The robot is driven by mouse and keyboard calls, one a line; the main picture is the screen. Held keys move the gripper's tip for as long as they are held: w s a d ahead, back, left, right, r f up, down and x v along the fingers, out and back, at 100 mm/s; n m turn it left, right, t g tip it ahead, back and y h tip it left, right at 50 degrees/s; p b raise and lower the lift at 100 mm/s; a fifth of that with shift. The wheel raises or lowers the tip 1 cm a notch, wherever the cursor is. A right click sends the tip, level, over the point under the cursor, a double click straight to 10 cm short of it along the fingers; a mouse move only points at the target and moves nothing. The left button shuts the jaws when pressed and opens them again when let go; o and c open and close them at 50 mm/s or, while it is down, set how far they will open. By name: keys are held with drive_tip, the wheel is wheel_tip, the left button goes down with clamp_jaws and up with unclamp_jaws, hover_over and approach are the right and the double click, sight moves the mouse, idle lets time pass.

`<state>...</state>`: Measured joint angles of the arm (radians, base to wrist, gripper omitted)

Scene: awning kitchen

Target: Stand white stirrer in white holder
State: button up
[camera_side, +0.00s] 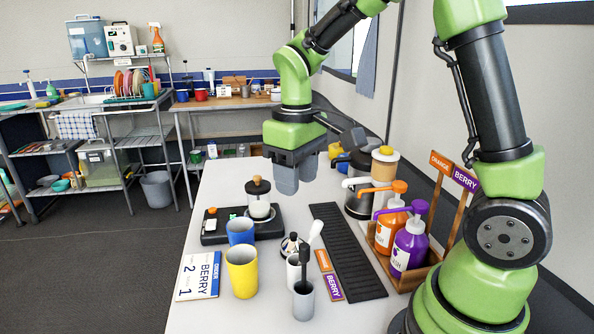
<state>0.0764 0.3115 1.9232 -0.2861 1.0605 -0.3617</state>
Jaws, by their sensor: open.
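The white stirrer (316,231) stands slightly tilted, its broad head up, near the front middle of the table. Its lower end meets the mouth of the white holder (292,273); I cannot tell for sure how deep it sits inside. A grey holder (303,305) with a dark stirrer (304,248) stands just in front of the white one and partly hides it. My gripper (297,182) points down above the table, behind and well above the holders. It is open, with nothing between its fingers, apart from the stirrer.
A yellow cup (242,279) and a blue cup (240,232) stand left of the holders. A scale (216,237) and a press jar (258,203) are behind them. A black mat (345,255) and orange and purple pump bottles (410,245) are right. An order card (198,276) lies left.

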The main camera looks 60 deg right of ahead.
drive_tip(key=s+a+r+m+t+y, duration=0.1)
drive_tip(key=s+a+r+m+t, duration=0.1)
drive_tip(key=s, duration=0.4)
drive_tip(key=s+a+r+m+t+y, duration=0.1)
drive_tip(key=s+a+r+m+t, duration=0.1)
drive_tip(key=s+r+t, duration=0.3)
wheel_tip(320, 180, up, 2)
drive_tip(key=shift+s+a+r, duration=0.25)
drive_tip(key=shift+s+a, duration=0.15)
drive_tip(key=shift+s, duration=0.75)
idle(0.6)
